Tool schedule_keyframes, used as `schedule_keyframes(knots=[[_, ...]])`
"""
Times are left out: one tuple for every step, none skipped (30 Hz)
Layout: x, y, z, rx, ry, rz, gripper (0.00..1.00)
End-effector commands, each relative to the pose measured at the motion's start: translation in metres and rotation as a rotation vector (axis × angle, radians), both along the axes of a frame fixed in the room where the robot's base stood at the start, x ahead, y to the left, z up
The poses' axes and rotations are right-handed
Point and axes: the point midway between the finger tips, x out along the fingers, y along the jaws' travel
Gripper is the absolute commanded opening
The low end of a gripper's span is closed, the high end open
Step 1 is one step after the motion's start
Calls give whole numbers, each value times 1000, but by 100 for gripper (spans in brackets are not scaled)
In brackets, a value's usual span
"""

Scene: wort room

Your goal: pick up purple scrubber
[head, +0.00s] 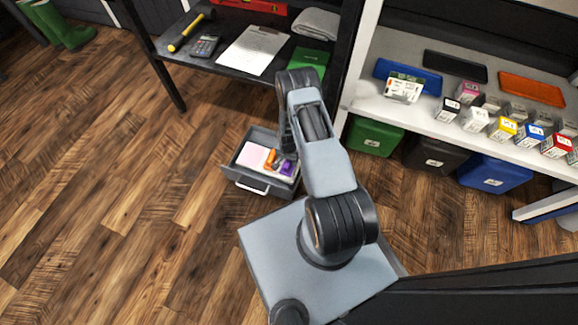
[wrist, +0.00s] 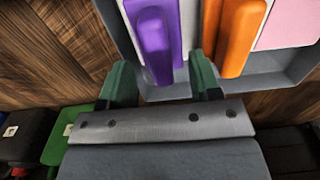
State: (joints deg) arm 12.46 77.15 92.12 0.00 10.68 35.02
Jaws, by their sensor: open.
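The purple scrubber (wrist: 155,38) lies in an open grey drawer-like bin (wrist: 262,86) beside an orange scrubber (wrist: 236,36). In the head view the purple scrubber (head: 287,168) shows at the right side of the bin (head: 262,188), partly near my arm. My gripper (wrist: 161,75) is open and empty in the wrist view. Its two green fingers are spread at the bin's near edge, with the purple scrubber just beyond and between them. In the head view my arm hides the gripper.
A pink pad (head: 253,155) lies left of the orange scrubber in the bin. A dark shelf (head: 215,62) holds a clipboard, calculator and hammer. A white shelf (head: 400,105) holds several small boxes, with green, black and blue bins below.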

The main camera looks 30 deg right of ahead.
Motion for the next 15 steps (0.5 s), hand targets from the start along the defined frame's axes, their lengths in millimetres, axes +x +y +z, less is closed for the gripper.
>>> schedule_keyframes(knots=[[-1,-1,-10,0,1,-1,57],[-1,-1,-14,0,1,-1,57],[-1,-2,-20,0,1,-1,57],[-2,-2,-24,0,1,-1,57],[-2,-2,-29,0,1,-1,57],[-2,-2,-34,0,1,-1,57],[-2,-2,-38,0,1,0,57],[-2,-2,-41,0,1,0,57],[-2,-2,-44,0,1,0,57],[-2,-2,-45,0,1,0,57],[-2,-2,-46,1,1,0,57],[-1,-2,-45,0,0,0,57],[-1,-2,-45,0,0,0,57],[-1,-2,-44,0,0,0,57],[-1,-2,-44,0,0,0,57]])
